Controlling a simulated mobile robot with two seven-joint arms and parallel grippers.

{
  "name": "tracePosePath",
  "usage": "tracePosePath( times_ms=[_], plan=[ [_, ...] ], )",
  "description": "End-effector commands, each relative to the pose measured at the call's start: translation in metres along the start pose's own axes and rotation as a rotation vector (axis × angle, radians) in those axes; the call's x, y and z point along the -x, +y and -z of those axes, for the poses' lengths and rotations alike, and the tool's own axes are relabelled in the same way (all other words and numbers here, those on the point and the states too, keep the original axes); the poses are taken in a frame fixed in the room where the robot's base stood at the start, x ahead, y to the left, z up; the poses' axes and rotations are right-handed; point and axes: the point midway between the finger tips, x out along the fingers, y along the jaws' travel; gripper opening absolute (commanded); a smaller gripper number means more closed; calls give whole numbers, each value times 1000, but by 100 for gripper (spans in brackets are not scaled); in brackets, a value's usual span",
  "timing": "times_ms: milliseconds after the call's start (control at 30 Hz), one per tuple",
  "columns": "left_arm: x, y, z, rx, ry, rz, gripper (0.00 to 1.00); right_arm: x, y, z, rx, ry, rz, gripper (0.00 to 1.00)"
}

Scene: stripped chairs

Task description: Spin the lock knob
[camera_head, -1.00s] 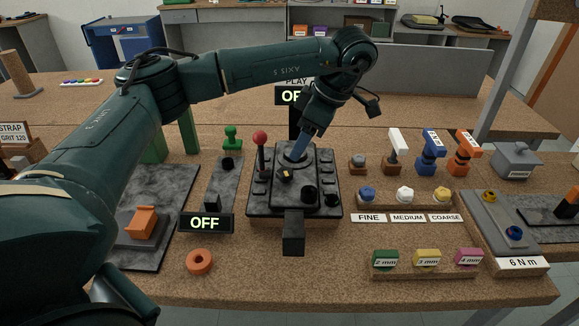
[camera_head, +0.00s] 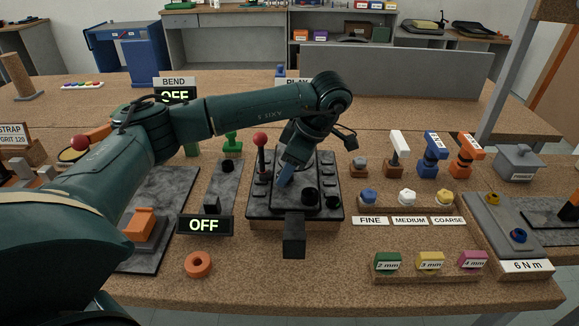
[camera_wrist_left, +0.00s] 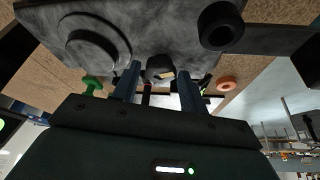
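A dark control panel (camera_head: 262,207) stands mid-table with a red-ball lever, several black buttons and knobs. My left gripper (camera_head: 284,180) reaches down onto its middle and hides the small knob there in the head view. In the left wrist view, a small dark knob with a pale yellow mark (camera_wrist_left: 162,73) lies between the two blue fingers of the left gripper (camera_wrist_left: 158,88). The fingers are apart, with a gap seeming to show beside the knob; contact is not clear. Which knob is the lock knob is not labelled. My right gripper is not in view.
A black cylindrical knob (camera_head: 310,195) is close to the fingers' right. The red-ball lever (camera_head: 260,142) stands to the left. An OFF display (camera_head: 205,225) and orange ring (camera_head: 198,264) lie left; colored bits (camera_head: 430,261) lie right.

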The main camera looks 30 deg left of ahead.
Motion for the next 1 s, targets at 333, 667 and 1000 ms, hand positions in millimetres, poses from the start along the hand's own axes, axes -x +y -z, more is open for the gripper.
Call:
tracePosePath(
  times_ms=[333, 667, 1000],
  plan=[
    [0, 0, 0, 0, 0, 0, 14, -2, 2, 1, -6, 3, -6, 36],
    [1, 0, 0, 30, 0, 14, 10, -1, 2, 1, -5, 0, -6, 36],
    [2, 2, 0, 226, 0, 96, 10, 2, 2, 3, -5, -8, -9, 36]
  ],
)
